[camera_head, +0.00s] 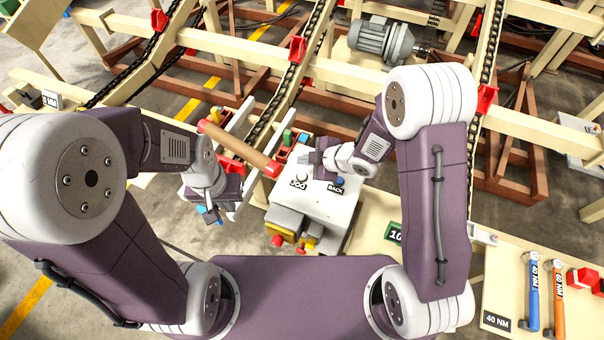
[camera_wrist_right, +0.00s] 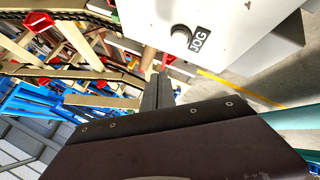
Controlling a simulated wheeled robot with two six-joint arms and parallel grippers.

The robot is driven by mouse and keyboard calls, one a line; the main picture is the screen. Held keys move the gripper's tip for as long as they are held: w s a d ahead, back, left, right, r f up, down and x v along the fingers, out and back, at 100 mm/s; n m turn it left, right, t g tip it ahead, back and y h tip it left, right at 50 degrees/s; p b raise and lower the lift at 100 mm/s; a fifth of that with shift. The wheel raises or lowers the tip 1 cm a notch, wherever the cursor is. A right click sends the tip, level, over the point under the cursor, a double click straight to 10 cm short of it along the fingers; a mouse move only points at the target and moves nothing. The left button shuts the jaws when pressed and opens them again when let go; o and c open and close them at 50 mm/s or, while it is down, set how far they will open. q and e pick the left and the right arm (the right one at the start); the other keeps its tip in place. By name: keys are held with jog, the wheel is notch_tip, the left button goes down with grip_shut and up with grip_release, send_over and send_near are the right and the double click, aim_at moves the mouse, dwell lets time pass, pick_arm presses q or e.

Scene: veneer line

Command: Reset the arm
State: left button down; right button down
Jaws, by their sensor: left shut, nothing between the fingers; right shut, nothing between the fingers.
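My left arm comes in from the left in the head view. Its gripper (camera_head: 209,214) points down beside the left side of the white control box (camera_head: 345,207), shut and empty. My right arm reaches over the box from the right. Its gripper (camera_head: 314,157) is shut and empty near the box's far edge, by the JOG and BACK labels.
A brown roller (camera_head: 240,148) with red ends lies beyond the box, close to both grippers. Chain conveyors and a grey motor (camera_head: 381,40) stand behind. A bench (camera_head: 505,290) at right holds a blue wrench (camera_head: 533,290) and an orange one (camera_head: 558,295). Floor shows at left.

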dwell(0.4)
jog(key=w+d+r+t, duration=0.2)
jog(key=w+d+r, duration=0.1)
jog(key=r, duration=0.4)
jog(key=s+d+r+m+h, duration=0.25)
jog(key=d+m+h, duration=0.45)
jog(key=d, duration=0.4)
jog(key=s+d+f+m+g, duration=0.1)
jog(key=s+f+m+g, duration=0.1)
jog(key=s+m, duration=0.4)
jog(key=s+d+f+m+g, duration=0.2)
jog(key=s+m+g, duration=0.2)
jog(key=s, duration=0.7)
jog(key=shift+f+m+g, duration=0.25)
jog(key=shift+m+g, duration=0.15)
jog(key=shift+m, duration=0.7)
